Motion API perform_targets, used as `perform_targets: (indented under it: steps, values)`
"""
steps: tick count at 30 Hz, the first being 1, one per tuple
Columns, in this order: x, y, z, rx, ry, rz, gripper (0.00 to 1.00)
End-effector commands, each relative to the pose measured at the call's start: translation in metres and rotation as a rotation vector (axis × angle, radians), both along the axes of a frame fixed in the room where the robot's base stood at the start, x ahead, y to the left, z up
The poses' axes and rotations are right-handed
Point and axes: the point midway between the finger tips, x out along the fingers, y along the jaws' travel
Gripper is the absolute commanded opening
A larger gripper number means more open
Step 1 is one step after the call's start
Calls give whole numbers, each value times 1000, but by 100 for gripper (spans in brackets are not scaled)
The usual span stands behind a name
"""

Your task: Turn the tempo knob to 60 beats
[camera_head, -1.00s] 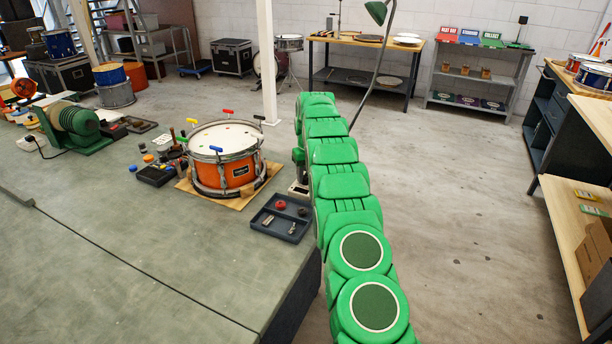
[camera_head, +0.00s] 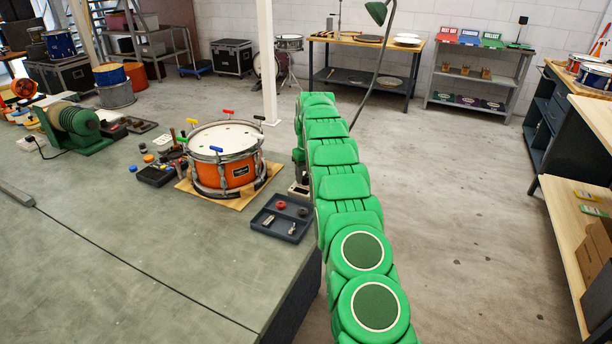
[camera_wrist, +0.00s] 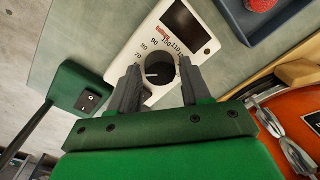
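The tempo knob (camera_wrist: 159,69) is a round black dial with a pale pointer mark, on a white metronome box (camera_wrist: 143,45) with a dark screen. Numbers from 70 to above 110 arc around its upper side in the wrist view. The pale mark lies toward the knob's left; the exact number it points at cannot be read. My gripper (camera_wrist: 158,70) is open, with one finger on each side of the knob; whether they touch it cannot be told. In the head view a small part of the metronome (camera_head: 297,189) shows beside my arm, which hides the knob.
A green box with a switch (camera_wrist: 80,88) stands left of the metronome in the wrist view. An orange drum (camera_head: 228,172) on a wooden board and a dark parts tray (camera_head: 283,220) are close by. The front of the bench (camera_head: 130,270) is clear.

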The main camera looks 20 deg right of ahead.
Motion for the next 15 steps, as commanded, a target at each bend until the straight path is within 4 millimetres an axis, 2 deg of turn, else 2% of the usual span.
perform_targets:
  steps: [8, 15]
  values:
    - [0, 0, 3, 0, 1, 0, 47]
    - [0, -1, 25, 0, 0, 0, 47]
